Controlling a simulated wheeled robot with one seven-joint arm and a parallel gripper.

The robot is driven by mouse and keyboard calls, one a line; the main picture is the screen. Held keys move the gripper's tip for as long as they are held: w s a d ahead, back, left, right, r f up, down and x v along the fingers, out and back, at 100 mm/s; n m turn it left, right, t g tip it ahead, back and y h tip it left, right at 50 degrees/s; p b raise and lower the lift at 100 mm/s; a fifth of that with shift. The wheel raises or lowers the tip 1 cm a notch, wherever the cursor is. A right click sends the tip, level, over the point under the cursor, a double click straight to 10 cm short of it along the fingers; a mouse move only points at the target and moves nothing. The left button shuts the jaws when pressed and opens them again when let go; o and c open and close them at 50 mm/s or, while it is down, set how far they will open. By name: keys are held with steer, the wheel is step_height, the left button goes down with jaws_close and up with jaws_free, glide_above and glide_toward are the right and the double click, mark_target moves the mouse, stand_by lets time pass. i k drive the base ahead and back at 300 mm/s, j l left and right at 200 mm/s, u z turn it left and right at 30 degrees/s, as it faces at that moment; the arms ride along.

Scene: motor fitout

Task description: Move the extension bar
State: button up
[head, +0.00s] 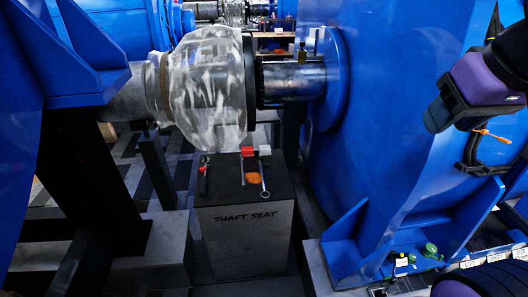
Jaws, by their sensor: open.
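I cannot tell for sure which thing is the extension bar. A thin bar with a ring at its near end (264,182) lies on top of the grey pedestal marked SHAFT SEAT (242,240). A slim dark tool with a red part (203,176) lies at the pedestal's left edge. My gripper (482,150) is at the upper right in front of the blue housing, well apart from the pedestal. It is open, and part of it is hidden or cut off by the picture edge. A small orange piece (492,135) shows beside it.
A plastic-wrapped coupling (207,85) on a thick shaft (292,82) hangs above the pedestal. Large blue housings (400,90) stand on both sides. Red and white blocks (248,151) and an orange item (252,177) lie on the pedestal. Green items (431,250) sit lower right.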

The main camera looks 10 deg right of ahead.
mark_target(242, 156)
steer(key=i+j, duration=0.25)
steer(key=j, duration=0.15)
steer(key=i+j+z, duration=0.15)
steer(key=i+j, duration=0.35)
steer(key=j, duration=0.25)
steer(key=i+j+z, duration=0.15)
steer(key=j, duration=0.25)
steer(key=i+j+z, duration=0.1)
steer(key=i, duration=0.4)
steer(key=j, duration=0.1)
